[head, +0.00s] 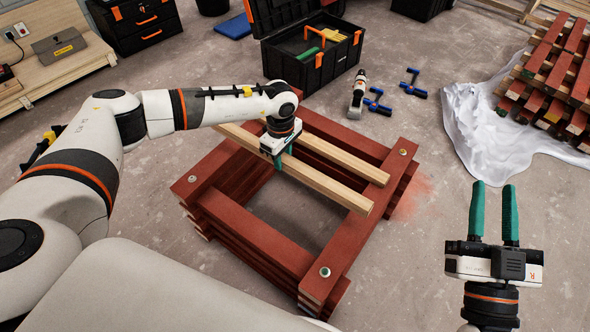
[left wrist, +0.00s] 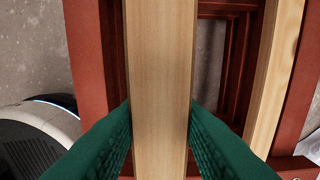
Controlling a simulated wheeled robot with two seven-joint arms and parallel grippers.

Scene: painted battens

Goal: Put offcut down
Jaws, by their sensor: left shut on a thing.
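The offcut, a pale bare-wood batten (head: 332,188), lies level across the opening of a stacked red timber frame (head: 235,222). My left gripper (head: 279,164) is shut on it from above, near its middle. In the left wrist view the offcut (left wrist: 160,60) runs straight between the green fingers (left wrist: 160,125). I cannot tell whether its ends touch the red timbers. A second pale batten (head: 345,160) lies beside it, parallel and apart, and shows at the right of the left wrist view (left wrist: 276,90). My right gripper (head: 493,190) is open and empty, right of the frame.
A black toolbox (head: 305,68) stands open behind the frame. A drill (head: 358,92) and blue clamps (head: 377,103) lie on the floor. A white sheet (head: 485,130) and stacked red battens (head: 556,75) are at the right.

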